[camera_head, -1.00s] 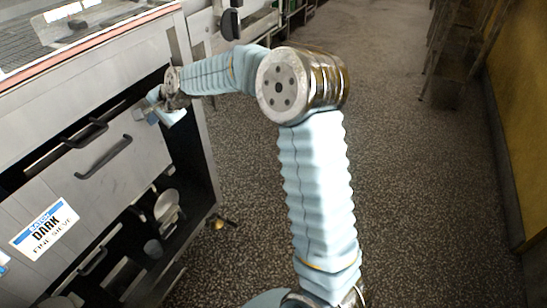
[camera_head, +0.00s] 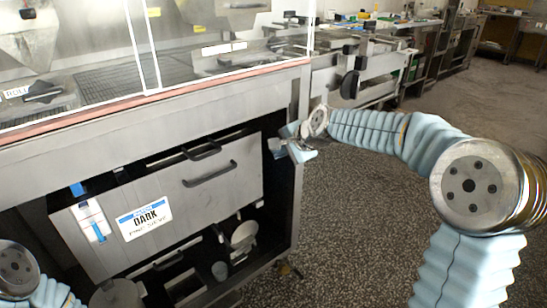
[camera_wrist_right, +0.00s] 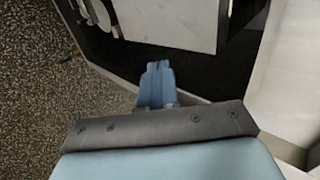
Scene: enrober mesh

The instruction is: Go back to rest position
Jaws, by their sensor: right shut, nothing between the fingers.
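My right arm comes in from the right in the head view, covered in a pale blue ribbed sleeve. Its gripper (camera_head: 292,143) is at the right end of the steel machine, close to the right edge of the drawer front (camera_head: 200,185). In the right wrist view the blue fingers of the right gripper (camera_wrist_right: 156,82) are together with nothing between them. A part of my left arm shows at the lower left of the head view, but its gripper is out of the picture.
Below is a dark open shelf with pale round items (camera_head: 244,236). A glass-sided mesh belt (camera_head: 150,75) is above. Speckled floor (camera_head: 345,215) is free to the right.

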